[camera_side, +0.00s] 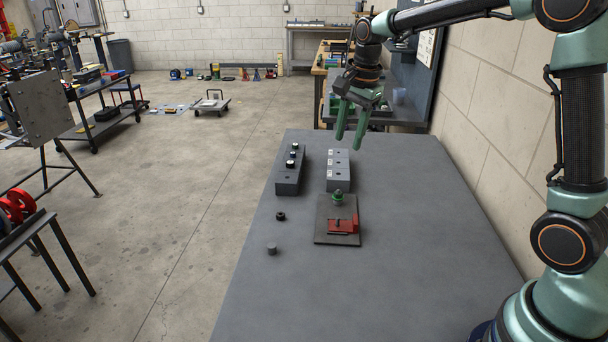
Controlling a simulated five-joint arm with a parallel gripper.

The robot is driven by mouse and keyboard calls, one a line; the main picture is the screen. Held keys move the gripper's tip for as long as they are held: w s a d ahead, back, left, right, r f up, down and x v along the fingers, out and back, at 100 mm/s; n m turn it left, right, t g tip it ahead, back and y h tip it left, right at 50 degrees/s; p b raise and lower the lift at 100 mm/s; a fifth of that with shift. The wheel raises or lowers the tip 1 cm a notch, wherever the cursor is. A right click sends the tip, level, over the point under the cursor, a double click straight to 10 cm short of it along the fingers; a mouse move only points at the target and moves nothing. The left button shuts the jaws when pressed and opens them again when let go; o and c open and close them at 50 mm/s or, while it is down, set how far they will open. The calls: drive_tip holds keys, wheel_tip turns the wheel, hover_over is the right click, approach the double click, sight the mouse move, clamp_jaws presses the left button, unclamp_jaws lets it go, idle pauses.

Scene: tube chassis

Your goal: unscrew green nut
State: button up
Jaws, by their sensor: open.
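The green nut (338,196) sits at the back of a dark plate (323,231) on the grey table. A dark tip shows above the nut. A red part (345,222) is on the same plate, just in front of the nut. My gripper (350,143) is open and empty, its green fingers pointing down. In the picture it is above and behind the nut, clear of it. Whether the nut is threaded tight cannot be seen.
A dark block (288,183) with several round pieces and a grey block (338,172) with labels stand behind the plate. A black ring (281,216) and a small grey cylinder (271,249) lie to its left. The front of the table (380,295) is clear. A wall stands at right.

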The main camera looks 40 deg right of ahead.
drive_tip(key=w+d+f+m+g, duration=0.1)
drive_tip(key=w+d+f+m, duration=0.2)
drive_tip(key=w+f+m, duration=0.3)
drive_tip(key=m+g, duration=0.1)
drive_tip(key=m, duration=0.3)
approach(338, 195)
drive_tip(key=shift+w+d+f, duration=0.35)
drive_tip(key=shift+w+d, duration=0.05)
drive_tip(key=shift+d, duration=0.1)
drive_tip(key=shift+d+f+m, duration=0.1)
drive_tip(key=shift+f+m, duration=0.3)
drive_tip(key=shift+f, duration=3.3)
drive_tip(key=m, duration=0.6)
drive_tip(key=n, duration=0.6)
clamp_jaws()
